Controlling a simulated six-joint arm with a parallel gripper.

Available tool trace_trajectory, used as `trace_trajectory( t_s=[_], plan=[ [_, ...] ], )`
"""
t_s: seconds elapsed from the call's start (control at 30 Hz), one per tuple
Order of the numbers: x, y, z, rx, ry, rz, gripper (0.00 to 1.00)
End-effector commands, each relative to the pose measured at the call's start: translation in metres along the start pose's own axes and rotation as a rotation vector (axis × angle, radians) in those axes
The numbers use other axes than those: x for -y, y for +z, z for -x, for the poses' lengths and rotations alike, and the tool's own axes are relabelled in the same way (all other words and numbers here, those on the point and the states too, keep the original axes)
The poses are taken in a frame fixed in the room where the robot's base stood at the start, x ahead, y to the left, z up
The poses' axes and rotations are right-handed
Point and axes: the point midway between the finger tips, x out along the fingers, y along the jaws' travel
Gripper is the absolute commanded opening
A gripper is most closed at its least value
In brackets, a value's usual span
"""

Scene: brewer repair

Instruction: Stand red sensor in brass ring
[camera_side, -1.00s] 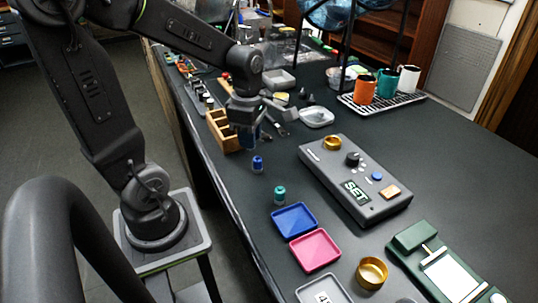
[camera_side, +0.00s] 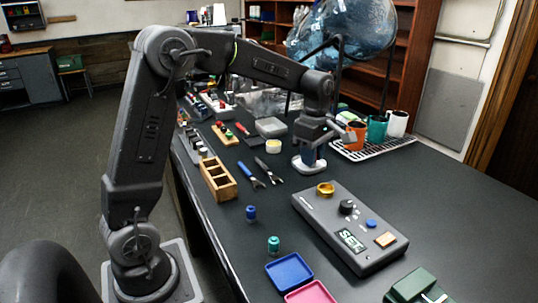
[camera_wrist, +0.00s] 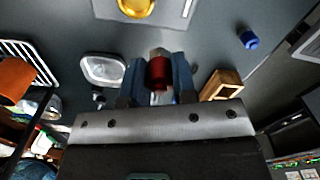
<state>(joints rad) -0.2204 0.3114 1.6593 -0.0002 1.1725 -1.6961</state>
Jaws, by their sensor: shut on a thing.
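My gripper (camera_side: 311,158) is shut on the red sensor (camera_wrist: 159,72), a red cylinder with a pale metallic end, held between blue fingers in the wrist view. In the side view the fingers mostly hide the sensor. The brass ring (camera_side: 325,188) sits on the far end of the grey control box (camera_side: 350,226). It also shows at the top edge of the wrist view (camera_wrist: 136,7). My gripper is above and a little behind the ring in the side view, apart from it.
A wooden rack (camera_side: 217,181), pliers (camera_side: 250,174) and a blue sensor (camera_side: 251,213) are left of the box. A teal sensor (camera_side: 273,244) and blue tray (camera_side: 289,272) stand nearer. Mugs (camera_side: 377,129) stand on a drying rack at back right. The table right of the box is clear.

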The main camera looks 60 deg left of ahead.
Motion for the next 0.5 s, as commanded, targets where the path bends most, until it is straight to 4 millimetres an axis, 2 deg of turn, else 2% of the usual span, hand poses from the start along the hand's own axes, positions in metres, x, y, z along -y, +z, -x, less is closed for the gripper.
trace_trajectory(
  t_s=[0.03,0.1,0.2,0.5],
  plan=[
    [-0.008,0.012,-0.003,0.000,-0.001,-0.029,0.02],
    [-0.015,0.024,-0.006,0.000,0.000,-0.055,0.02],
    [-0.022,0.034,-0.008,0.000,0.001,-0.076,0.02],
    [-0.023,0.037,-0.028,0.000,-0.002,-0.082,0.02]
  ],
)
